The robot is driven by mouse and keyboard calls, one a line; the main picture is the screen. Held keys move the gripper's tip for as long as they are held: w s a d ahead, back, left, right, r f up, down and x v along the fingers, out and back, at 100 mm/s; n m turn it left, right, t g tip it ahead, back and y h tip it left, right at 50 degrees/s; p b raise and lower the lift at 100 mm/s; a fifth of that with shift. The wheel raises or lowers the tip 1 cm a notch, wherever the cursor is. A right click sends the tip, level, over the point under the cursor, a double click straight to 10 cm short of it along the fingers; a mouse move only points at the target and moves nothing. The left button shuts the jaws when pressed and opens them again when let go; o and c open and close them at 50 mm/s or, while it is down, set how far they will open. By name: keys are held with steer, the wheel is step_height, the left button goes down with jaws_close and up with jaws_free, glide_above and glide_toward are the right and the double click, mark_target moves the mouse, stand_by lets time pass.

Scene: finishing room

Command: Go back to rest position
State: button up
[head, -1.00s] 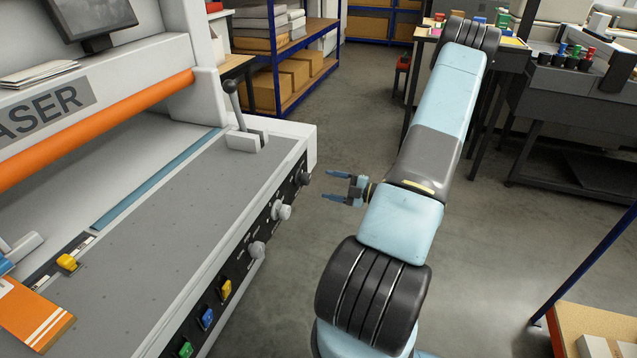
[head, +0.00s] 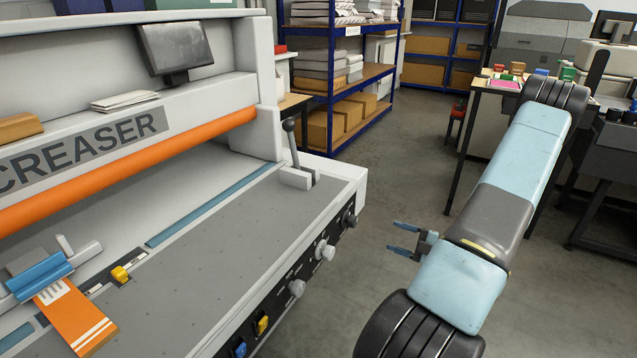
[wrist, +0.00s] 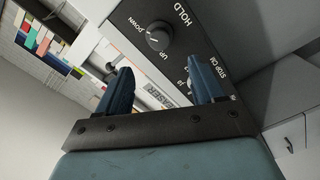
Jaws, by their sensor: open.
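My gripper (head: 404,239) is open and empty in the head view. Its two blue fingers point left, toward the control panel side of the creaser machine (head: 250,240), with a visible gap of floor between. In the wrist view my gripper (wrist: 162,90) shows both fingers apart with nothing between them. Behind them is the machine's black panel with a round HOLD knob (wrist: 158,36) marked UP and DOWN. My arm is folded at the right of the head view.
The creaser bed carries a lever (head: 292,140), a yellow slider (head: 120,274) and an orange strip (head: 75,318) under a blue clamp. Blue-framed shelves (head: 335,50) stand at the back. A table with coloured items (head: 505,82) is behind my arm. Grey floor between is clear.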

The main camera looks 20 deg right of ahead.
steer(key=s+a+r+n+g+h, duration=0.2)
steer(key=a+r+n+g, duration=1.2)
steer(key=a+r+n, duration=1.05)
steer(key=s+a+r+n+t+h, duration=0.1)
steer(key=s+r+n+h, duration=0.3)
steer(key=n, duration=0.9)
steer(key=s+a+r+n+t+h, duration=0.2)
steer(key=s+r+n, duration=0.6)
steer(key=n, duration=0.5)
steer(key=t+h, duration=0.1)
steer(key=h, duration=0.1)
steer(key=shift+t+h, duration=0.4)
steer(key=shift+s+d+r+n+t, duration=0.1)
steer(key=shift+s+r+n+t, duration=0.3)
steer(key=shift+n, duration=0.55)
